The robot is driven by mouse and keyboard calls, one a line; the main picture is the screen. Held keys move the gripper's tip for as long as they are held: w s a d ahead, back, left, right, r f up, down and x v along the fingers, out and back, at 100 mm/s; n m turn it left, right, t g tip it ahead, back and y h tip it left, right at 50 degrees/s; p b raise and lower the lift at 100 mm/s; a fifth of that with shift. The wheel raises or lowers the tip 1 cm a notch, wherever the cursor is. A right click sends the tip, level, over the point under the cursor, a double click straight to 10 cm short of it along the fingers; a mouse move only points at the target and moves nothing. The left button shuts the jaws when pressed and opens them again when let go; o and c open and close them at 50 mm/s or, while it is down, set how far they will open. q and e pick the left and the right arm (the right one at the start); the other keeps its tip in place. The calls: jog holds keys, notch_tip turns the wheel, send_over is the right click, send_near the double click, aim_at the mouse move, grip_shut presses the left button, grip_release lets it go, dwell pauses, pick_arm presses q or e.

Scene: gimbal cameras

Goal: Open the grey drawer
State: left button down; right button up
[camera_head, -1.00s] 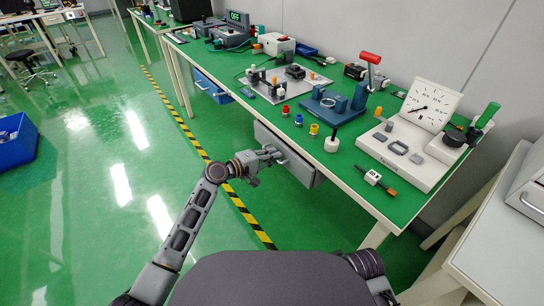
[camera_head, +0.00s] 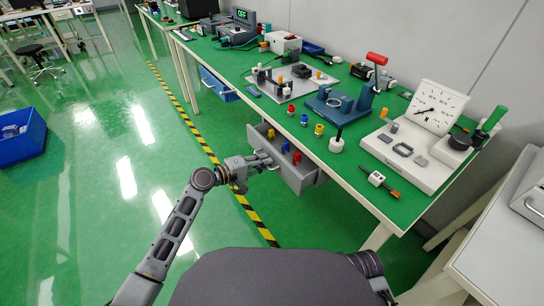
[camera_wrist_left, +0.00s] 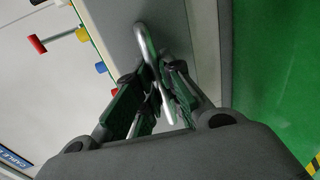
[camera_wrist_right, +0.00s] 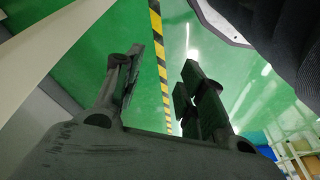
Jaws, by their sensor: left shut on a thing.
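The grey drawer (camera_head: 291,178) under the green-topped workbench stands partly pulled out, and small yellow, blue and red pieces show inside it. My left gripper (camera_head: 264,161) is at the drawer front, shut on its silver handle. In the left wrist view the bent metal handle (camera_wrist_left: 145,42) passes between the fingers of my left gripper (camera_wrist_left: 153,82), with the grey drawer front (camera_wrist_left: 115,40) just beyond. My right gripper (camera_wrist_right: 163,68) is open and empty over the green floor in the right wrist view; it is hidden in the head view.
The workbench top (camera_head: 345,170) carries several fixtures and a dial gauge (camera_head: 436,108). A blue bin (camera_head: 22,138) stands on the floor at left. The floor left of the drawer is clear.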

pick_arm(q)
jog(key=f+v, duration=0.2)
jog(key=v, duration=1.1)
jog(key=shift+s+a+f, duration=0.35)
jog(key=shift+s+a, duration=0.05)
jog(key=shift+a, duration=0.1)
pick_arm(e)
jog(key=shift+w+f, duration=0.1)
jog(key=shift+w, duration=0.1)
pick_arm(q)
jog(key=c, duration=1.5)
grip_release()
pick_arm(e)
jog(key=shift+s+f, duration=0.1)
jog(key=shift+f, duration=0.05)
jog(key=shift+s+f, duration=0.1)
